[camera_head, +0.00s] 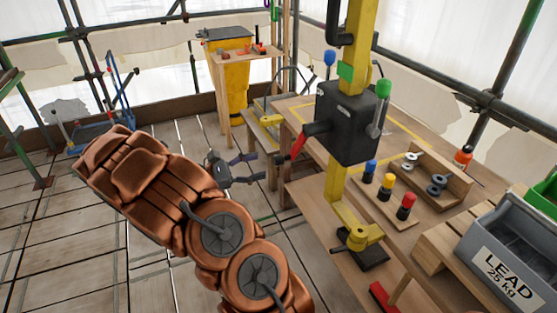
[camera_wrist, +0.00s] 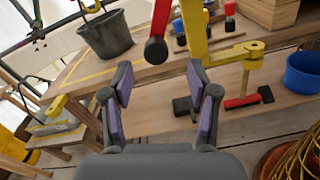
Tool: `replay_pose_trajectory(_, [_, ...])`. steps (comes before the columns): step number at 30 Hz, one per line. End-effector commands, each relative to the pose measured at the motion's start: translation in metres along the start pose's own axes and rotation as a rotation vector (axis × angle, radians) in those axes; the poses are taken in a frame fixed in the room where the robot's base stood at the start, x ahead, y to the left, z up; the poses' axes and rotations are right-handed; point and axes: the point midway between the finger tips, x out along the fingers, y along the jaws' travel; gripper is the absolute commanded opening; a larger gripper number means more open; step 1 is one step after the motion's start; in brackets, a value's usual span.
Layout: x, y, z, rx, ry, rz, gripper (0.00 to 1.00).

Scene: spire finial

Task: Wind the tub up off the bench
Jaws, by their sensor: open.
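The tub (camera_wrist: 106,36), a dark grey bucket, stands on the wooden bench (camera_wrist: 75,75) in the wrist view, with a hook (camera_wrist: 92,8) above it; I cannot tell whether they touch. In the head view the tub is hidden, apparently behind the black winch box (camera_head: 353,122) on a yellow post (camera_head: 361,40). A red crank handle (camera_head: 298,142) sticks out left of the box, and a green-knobbed lever (camera_head: 382,100) stands on its right. My gripper (camera_head: 258,167) is open and empty, left of the red handle and apart from it. The handle (camera_wrist: 161,20) also shows beyond my fingertips (camera_wrist: 158,76).
A peg board (camera_head: 385,196) with blue, yellow and red tops sits right of the post. A grey crate marked LEAD 25 kg (camera_head: 505,250) is at the right. A yellow bin (camera_head: 233,85) stands at the back. The plank floor (camera_head: 60,240) at left is mostly clear.

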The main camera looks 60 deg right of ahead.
Motion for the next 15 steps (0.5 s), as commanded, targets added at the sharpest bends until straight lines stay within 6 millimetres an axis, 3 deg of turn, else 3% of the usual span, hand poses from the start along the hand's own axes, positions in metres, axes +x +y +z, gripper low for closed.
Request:
replay_pose_trajectory(5, [0.005,0.005,-0.004,-0.014,-0.013,0.017,0.59])
replay_pose_trajectory(15, [0.051,0.006,-0.002,-0.014,-0.015,0.014,0.59])
